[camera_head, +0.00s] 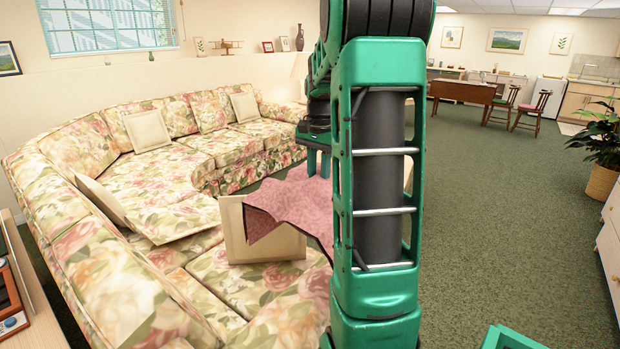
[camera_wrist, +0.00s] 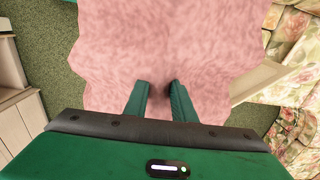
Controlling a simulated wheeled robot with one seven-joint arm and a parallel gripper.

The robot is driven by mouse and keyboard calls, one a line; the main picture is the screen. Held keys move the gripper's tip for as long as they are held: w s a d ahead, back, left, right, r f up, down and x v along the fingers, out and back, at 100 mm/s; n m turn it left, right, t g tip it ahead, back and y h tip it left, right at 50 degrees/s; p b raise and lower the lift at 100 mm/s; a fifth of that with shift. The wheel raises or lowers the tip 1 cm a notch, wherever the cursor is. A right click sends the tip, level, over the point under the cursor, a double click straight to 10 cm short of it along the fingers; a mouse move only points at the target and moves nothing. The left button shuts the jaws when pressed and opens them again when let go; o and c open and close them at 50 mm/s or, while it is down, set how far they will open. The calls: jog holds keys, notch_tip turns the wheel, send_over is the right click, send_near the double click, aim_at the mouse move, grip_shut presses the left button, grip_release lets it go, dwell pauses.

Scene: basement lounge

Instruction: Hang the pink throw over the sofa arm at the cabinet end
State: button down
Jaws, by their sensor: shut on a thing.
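The pink throw (camera_head: 290,203) hangs from my gripper (camera_head: 318,168), bunched at the fingers and spreading below. My arm hides part of it in the head view. In the wrist view, the throw (camera_wrist: 165,45) fills the middle, and my gripper (camera_wrist: 158,88) is shut on it. The floral sofa (camera_head: 110,265) curves along the left and back. The throw appears in front of the sofa's seat in the head view; I cannot tell if it touches. The sofa's far arm (camera_head: 283,110) shows at the back, while its near right end is hidden behind my arm.
Cream cushions (camera_head: 147,130) lie on the sofa, one (camera_head: 262,235) partly behind the throw. A white drawer cabinet (camera_head: 607,240) and a potted plant (camera_head: 602,150) stand at the right. Green carpet (camera_head: 490,220) is clear between. A wooden surface (camera_head: 30,300) is at the left edge.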

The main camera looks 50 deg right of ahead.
notch_tip(320, 180, down, 34)
jog(key=shift+f, duration=0.15)
dwell(1.6)
jog(key=c, duration=1.4)
grip_release()
notch_tip(320, 180, up, 11)
jog(key=shift+f, duration=0.1)
